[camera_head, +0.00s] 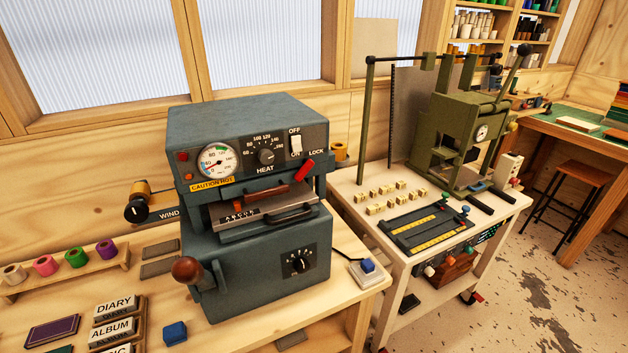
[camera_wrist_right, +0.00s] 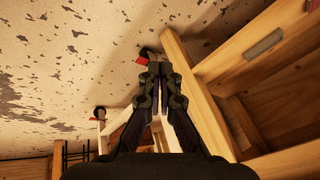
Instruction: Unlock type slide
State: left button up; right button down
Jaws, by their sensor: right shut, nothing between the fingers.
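The blue-grey foil press (camera_head: 250,180) stands on the wooden bench in the head view. Its type slide (camera_head: 240,214), with a row of letters on its front, sits in the slot under the heated head. A dark curved handle (camera_head: 290,214) is at the slide's right. A red-tipped lever (camera_head: 305,169) stands tilted beside the word LOCK. My right gripper (camera_wrist_right: 157,68) shows only in the right wrist view, shut and empty, with floor and wooden bench framing beyond it. It is apart from the press. My left gripper is in neither view.
A brown-knobbed crank (camera_head: 187,269) sticks out at the press's front left. A small blue block (camera_head: 175,333) and word plates (camera_head: 112,307) lie on the bench. A cream cart (camera_head: 430,215) with an olive press (camera_head: 465,130) stands to the right. A switch box (camera_head: 367,270) sits near the bench edge.

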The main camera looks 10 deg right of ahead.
jog(key=w+a+r+m+t+y, duration=0.1)
jog(key=w+r+m+t, duration=0.1)
jog(key=w+r, duration=0.5)
jog(key=w+a+r+m+t+y+p, duration=0.1)
jog(key=w+a+r+m+t, duration=0.1)
jog(key=w+r, duration=0.6)
jog(key=w+a+r+m+t+y, duration=0.1)
jog(key=w+r+m, duration=0.3)
jog(key=w+r, duration=0.4)
jog(key=shift+w+a+r+t+p, duration=0.1)
jog(key=shift+a+r+t, duration=0.15)
jog(key=shift+r, duration=0.15)
jog(key=shift+a+r+t+p, duration=0.1)
jog(key=shift+r+t+p, duration=0.1)
jog(key=shift+r, duration=0.15)
jog(key=shift+w+a+r+t+p, duration=0.1)
jog(key=shift+a+r+t, duration=0.15)
jog(key=shift+r, duration=0.15)
jog(key=w+a+r+m+t+y, duration=0.1)
jog(key=w+r+m+t+y, duration=0.1)
jog(key=r, duration=0.9)
jog(key=w+a+r+m+t+y+p, duration=0.1)
jog(key=a+r+m+t+y, duration=0.1)
jog(key=r, duration=0.9)
jog(key=w+a+r+m+t+y, duration=0.1)
jog(key=w+a+r+m+t, duration=0.1)
jog(key=r, duration=0.8)
jog(key=shift+w+a+r+y, duration=0.2)
jog(key=shift+w+r+y, duration=0.15)
jog(key=shift+r+y, duration=0.05)
